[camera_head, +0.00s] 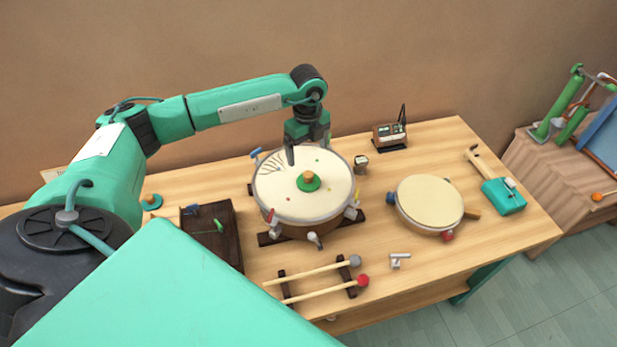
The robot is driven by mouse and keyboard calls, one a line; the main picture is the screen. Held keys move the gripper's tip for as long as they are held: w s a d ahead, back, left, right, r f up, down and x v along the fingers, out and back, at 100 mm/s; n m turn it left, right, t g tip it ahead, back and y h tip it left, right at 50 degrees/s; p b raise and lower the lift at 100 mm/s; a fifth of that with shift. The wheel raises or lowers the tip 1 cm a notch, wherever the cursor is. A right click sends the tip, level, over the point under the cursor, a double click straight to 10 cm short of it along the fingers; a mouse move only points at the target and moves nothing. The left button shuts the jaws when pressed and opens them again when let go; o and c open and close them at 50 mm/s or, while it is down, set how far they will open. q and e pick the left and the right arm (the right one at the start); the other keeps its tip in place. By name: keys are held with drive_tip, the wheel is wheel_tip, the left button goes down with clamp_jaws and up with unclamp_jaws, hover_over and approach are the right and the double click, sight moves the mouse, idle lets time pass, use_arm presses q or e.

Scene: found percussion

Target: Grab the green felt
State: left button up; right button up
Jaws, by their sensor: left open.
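A green disc (309,187), which looks like the green felt, lies on the pale skin of the large drum (282,205), near its middle. A small tan wooden knob stands at its centre. My left gripper (307,156) is open, pointing down above the far part of the large drum. It is just behind the green disc in the picture and apart from it, with nothing between its fingers. A second, teal disc (151,203) with a tan knob lies at the left of the table, partly behind my arm. My right gripper is not in view.
Several clamps ring the large drum. A smaller drum (430,203) stands to its right, near a hammer (474,158) and teal box (503,197). Two mallets (320,290) rest on a rack in front. A dark wooden block (212,240) is left. A small device (390,135) stands behind.

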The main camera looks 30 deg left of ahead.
sight(308, 174)
use_arm(q)
wheel_tip(308, 174, down, 6)
drive_tip(key=shift+r+p, duration=0.1)
drive_tip(key=shift+p, duration=0.6)
drive_tip(key=shift+f+p, duration=0.2)
drive_tip(key=shift+p, duration=0.1)
wheel_tip(308, 174, down, 4)
drive_tip(key=shift+w+f+p, duration=0.1)
drive_tip(key=shift+p, duration=1)
drive_tip(key=shift+f, duration=0.3)
drive_tip(key=c, duration=0.9)
drive_tip(key=shift+c, duration=0.7)
